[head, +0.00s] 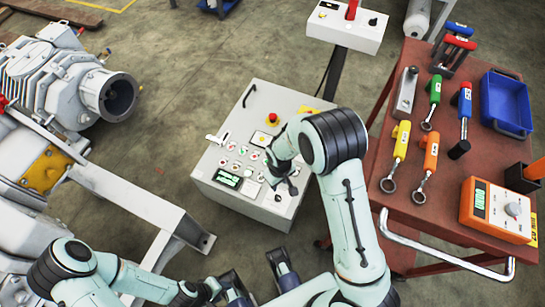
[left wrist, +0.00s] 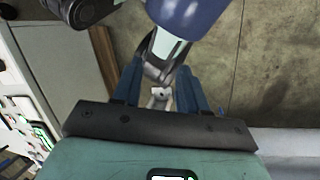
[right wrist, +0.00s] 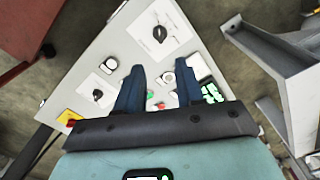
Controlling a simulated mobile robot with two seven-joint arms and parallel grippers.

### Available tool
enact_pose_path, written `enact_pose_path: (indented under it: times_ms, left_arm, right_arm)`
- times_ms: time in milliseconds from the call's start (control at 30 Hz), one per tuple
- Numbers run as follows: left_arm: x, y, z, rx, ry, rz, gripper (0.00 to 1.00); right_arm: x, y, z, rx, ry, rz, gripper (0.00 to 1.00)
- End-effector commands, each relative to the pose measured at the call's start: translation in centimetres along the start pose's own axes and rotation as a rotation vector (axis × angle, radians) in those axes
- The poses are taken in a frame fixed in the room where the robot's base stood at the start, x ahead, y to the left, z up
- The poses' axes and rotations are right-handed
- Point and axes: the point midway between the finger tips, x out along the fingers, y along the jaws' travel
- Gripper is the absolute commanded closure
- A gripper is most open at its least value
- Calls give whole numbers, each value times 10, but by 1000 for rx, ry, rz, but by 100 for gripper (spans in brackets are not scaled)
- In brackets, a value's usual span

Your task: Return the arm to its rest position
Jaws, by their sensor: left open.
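My right gripper (head: 281,182) hangs over the top panel of a light grey control box (head: 275,101), with its arm coming up from the bottom right. In the right wrist view the blue fingers of my right gripper (right wrist: 160,67) stand apart, with nothing held between them, above the buttons and a green display (right wrist: 210,93). My left arm (head: 78,266) lies low at the bottom left of the head view. In the left wrist view the fingers of my left gripper (left wrist: 160,68) are apart; a small grey part shows between them, and I cannot tell if it touches.
A red-brown cart (head: 400,220) at the right carries coloured tools, a blue tray (head: 506,104) and an orange meter (head: 497,210). A large grey pump (head: 70,85) and a metal frame (head: 140,205) stand at the left.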

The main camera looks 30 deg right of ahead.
Motion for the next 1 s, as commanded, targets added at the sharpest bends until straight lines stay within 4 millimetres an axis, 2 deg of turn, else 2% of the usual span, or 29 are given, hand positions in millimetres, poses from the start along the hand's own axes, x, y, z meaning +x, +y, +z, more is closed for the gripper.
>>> enact_pose_path:
  times_ms: [200,300,367,533,600,700,833,1000]
  left_arm:
    - [0,0,0,0,0,0,57]
    - [-6,2,1,1,0,0,57]
    - [-15,5,2,1,-1,0,57]
    - [-53,17,6,3,-11,0,57]
    - [-68,23,6,4,-15,0,57]
    - [-85,30,4,6,-17,1,57]
    - [-97,34,2,6,-17,1,57]
    - [-97,34,2,6,-20,0,57]
  right_arm:
    - [0,0,0,0,0,0,63]
    - [6,-2,10,18,-10,-15,63]
    - [15,-8,27,49,-27,-40,63]
    - [40,-44,105,228,-81,-166,63]
    - [39,-64,135,316,-96,-218,63]
    - [30,-89,165,429,-110,-276,63]
    - [19,-108,184,522,-114,-316,63]
    - [18,-113,189,549,-112,-325,63]
